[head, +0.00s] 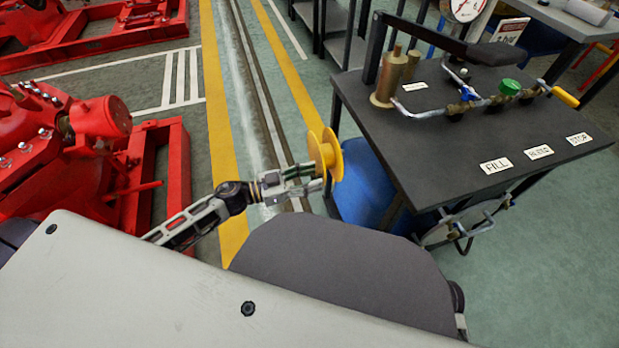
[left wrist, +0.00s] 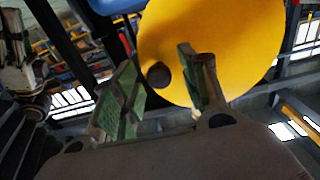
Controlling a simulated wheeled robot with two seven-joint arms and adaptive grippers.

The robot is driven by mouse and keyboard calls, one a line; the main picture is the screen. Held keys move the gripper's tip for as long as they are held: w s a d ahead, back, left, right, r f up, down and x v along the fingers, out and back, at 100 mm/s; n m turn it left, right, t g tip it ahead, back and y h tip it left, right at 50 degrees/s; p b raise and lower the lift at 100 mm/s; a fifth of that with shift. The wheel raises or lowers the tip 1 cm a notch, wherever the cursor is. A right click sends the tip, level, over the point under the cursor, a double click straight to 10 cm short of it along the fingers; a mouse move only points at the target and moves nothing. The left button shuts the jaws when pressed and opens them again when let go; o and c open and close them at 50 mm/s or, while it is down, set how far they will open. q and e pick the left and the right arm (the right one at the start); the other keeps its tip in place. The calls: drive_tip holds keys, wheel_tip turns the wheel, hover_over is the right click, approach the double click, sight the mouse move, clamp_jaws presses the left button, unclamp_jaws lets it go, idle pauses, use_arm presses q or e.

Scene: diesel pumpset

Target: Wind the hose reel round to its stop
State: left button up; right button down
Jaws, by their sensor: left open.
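The hose reel is a yellow flanged spool (head: 325,155) beside the left edge of the dark bench in the head view. Its yellow flange (left wrist: 225,40) fills the upper right of the left wrist view, with a dark round knob (left wrist: 158,75) near its rim. My left gripper (head: 316,176) is open at the reel's near side. In the left wrist view its green-padded fingers (left wrist: 165,85) stand apart, with the knob showing between them. I cannot tell whether either finger touches the knob. My right gripper is not in view.
The dark bench (head: 440,135) at right carries pipework with a green valve (head: 509,87), a brass cylinder and labels. A blue drum (head: 365,190) stands beneath it. Red pump machinery (head: 95,130) is at left. The striped floor between is clear.

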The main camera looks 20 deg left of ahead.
use_arm(q)
drive_tip(key=c, duration=0.5)
clamp_jaws()
